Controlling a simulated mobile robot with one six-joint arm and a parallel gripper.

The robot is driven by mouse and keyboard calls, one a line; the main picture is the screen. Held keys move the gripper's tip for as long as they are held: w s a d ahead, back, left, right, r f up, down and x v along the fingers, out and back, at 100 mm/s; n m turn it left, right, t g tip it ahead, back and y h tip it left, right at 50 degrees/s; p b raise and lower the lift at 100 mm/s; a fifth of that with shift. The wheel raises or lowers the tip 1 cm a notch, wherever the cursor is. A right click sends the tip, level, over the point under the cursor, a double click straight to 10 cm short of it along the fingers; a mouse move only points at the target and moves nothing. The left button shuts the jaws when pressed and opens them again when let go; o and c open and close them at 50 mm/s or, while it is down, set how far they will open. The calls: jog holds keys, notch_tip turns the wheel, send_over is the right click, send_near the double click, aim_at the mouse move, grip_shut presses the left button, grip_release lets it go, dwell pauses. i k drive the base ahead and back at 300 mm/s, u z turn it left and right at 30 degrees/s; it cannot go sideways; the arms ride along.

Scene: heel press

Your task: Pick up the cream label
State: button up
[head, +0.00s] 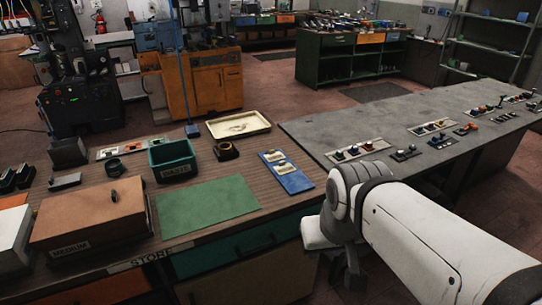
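Two small cream labels lie on a blue board on the wooden bench, an upper one (274,156) and a lower one (286,168). The blue board (296,182) sits near the bench's right end. Both labels carry dark marks too small to read. My gripper (345,282) points down past the bench's front right corner, below and to the right of the board and apart from it. Its dark fingers are partly hidden under my white wrist, so their opening is unclear.
A green mat (208,206) lies left of the board. A brown box (90,215) is at left. A grey table (350,120) adjoins at right.

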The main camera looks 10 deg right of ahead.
aim_at(283, 168)
jog(key=z, duration=0.05)
jog(key=i, duration=1)
jog(key=u, duration=0.05)
